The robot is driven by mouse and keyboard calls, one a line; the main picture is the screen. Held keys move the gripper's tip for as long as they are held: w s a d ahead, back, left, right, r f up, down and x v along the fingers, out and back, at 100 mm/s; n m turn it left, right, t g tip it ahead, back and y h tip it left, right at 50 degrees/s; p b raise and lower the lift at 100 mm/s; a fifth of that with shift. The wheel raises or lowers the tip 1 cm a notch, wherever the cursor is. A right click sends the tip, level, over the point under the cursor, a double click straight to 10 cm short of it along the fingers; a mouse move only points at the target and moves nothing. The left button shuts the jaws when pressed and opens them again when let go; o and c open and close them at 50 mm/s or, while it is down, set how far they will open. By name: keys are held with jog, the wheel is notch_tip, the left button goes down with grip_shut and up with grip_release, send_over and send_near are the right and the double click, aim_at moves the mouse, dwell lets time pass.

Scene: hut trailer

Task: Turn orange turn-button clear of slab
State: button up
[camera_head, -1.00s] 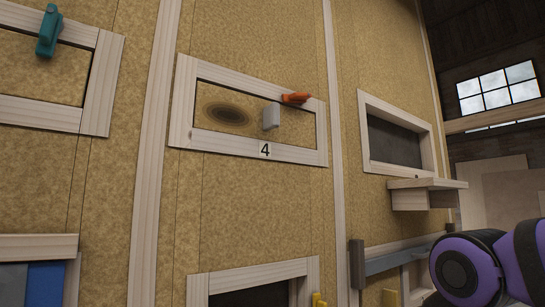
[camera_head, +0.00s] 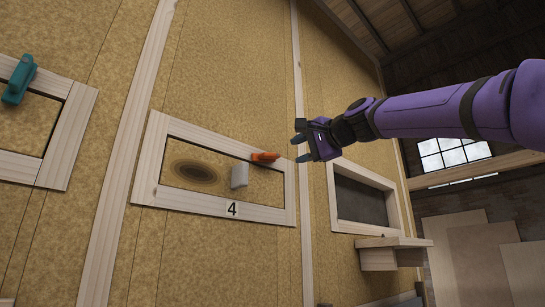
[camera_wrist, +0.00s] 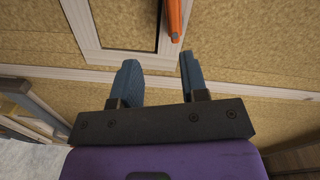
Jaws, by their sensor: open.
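The orange turn-button (camera_head: 265,157) sits on the top rail of the pale wooden frame marked 4, near its right end. It lies roughly along the rail. The slab (camera_head: 208,172) fills the frame and has a dark oval knot and a light grey block handle (camera_head: 239,176). My gripper (camera_head: 298,146) is open and empty, just right of the turn-button and apart from it. In the wrist view the blue-grey fingers (camera_wrist: 160,72) point towards the wall, and the orange turn-button (camera_wrist: 174,18) shows beyond them at the top, slightly right of the middle.
A teal turn-button (camera_head: 19,80) is on another framed panel at the left. A dark framed opening (camera_head: 364,198) and a small wooden shelf (camera_head: 393,242) are on the wall at the right. A vertical batten (camera_head: 298,90) runs up behind my gripper.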

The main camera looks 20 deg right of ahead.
aim_at(275, 154)
jog(key=x, duration=0.3)
jog(key=r+x, duration=0.1)
jog(key=x, duration=0.3)
jog(key=r+x, duration=0.1)
jog(key=x, duration=0.3)
jog(key=shift+d, duration=0.1)
jog(key=c, duration=0.7)
jog(key=shift+r+m, duration=0.1)
jog(key=shift+m, duration=1.6)
jog(key=o, duration=0.7)
